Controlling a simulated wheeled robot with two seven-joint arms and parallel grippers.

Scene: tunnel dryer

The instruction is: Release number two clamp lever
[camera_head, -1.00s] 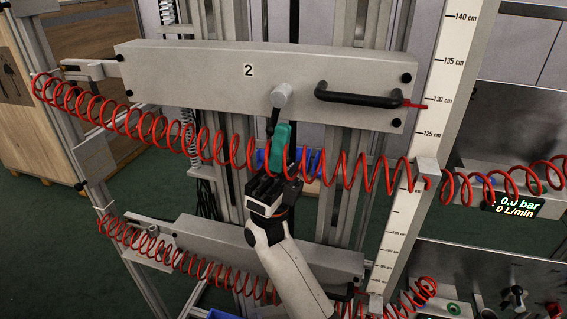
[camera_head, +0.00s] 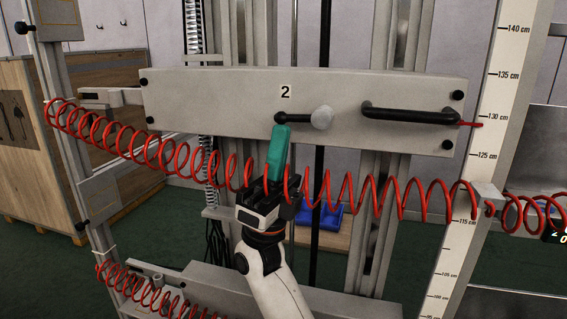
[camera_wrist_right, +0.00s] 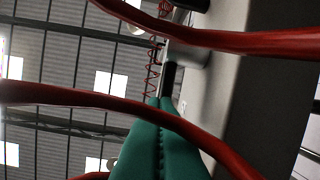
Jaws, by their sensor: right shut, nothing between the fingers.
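The number two clamp lever (camera_head: 301,119) is on the front of the grey panel marked 2 (camera_head: 220,95). Its grey hub (camera_head: 322,117) is at the right, and its black arm lies about level, with a rounded black end pointing left. My right gripper (camera_head: 281,128) has green fingers shut together with nothing between them. The fingertips are right at the lever's black end from below; whether they touch it I cannot tell. In the right wrist view the green fingers (camera_wrist_right: 160,103) point towards a black part and the grey hub (camera_wrist_right: 187,52). My left gripper is not in view.
A red coiled hose (camera_head: 345,205) hangs across the front, in front of my right gripper. A black handle (camera_head: 410,114) is right of the lever. A measuring scale post (camera_head: 490,130) stands at the right. A lower grey panel (camera_head: 340,302) lies below.

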